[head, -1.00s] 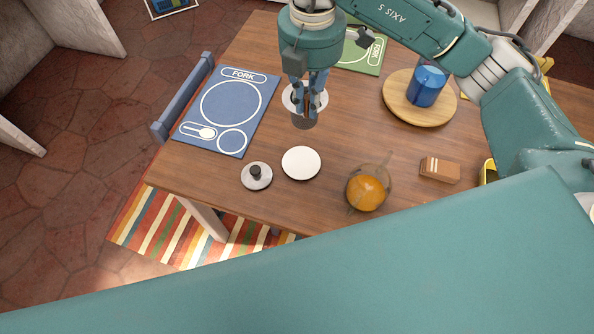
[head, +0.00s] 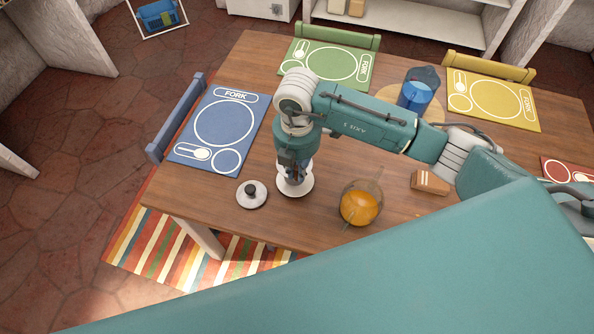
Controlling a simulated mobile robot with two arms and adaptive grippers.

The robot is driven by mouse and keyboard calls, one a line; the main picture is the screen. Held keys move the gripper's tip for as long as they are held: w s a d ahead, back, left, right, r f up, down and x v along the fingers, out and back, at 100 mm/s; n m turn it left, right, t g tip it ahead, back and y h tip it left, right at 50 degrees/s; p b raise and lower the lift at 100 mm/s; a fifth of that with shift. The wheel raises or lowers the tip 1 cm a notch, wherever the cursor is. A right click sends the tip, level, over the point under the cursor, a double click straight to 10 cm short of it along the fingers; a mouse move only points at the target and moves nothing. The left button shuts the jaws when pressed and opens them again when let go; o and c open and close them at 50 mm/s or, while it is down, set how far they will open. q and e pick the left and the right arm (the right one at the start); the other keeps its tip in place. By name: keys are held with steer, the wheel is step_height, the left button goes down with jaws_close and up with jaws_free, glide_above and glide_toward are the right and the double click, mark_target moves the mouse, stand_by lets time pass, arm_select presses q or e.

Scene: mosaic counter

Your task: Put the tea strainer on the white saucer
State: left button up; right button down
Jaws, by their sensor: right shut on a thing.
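My right gripper (head: 292,170) points down over the white saucer (head: 307,188) near the front left of the table. It is shut on the tea strainer (head: 296,190), a small grey piece showing below the fingers. The fingers and wrist hide most of the strainer. It appears within the saucer's outline; I cannot tell whether it touches the saucer. The saucer lies flat on the wood, with its rim showing around the gripper. My left gripper is not in view.
A round metal lid with a black knob (head: 251,194) lies left of the saucer. A glass pot of orange liquid (head: 360,207) stands to its right, near a brown block (head: 430,182). A blue placemat (head: 225,125) lies back left.

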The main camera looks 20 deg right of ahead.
steer(key=shift+f, duration=0.85)
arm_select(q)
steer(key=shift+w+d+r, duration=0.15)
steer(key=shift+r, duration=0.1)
arm_select(e)
steer(key=shift+f, duration=0.1)
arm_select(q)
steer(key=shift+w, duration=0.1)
arm_select(e)
steer(key=shift+f, duration=0.15)
steer(key=c, duration=1.8)
jaws_free()
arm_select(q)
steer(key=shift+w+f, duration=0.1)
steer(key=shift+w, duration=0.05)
arm_select(e)
steer(key=shift+o, duration=0.2)
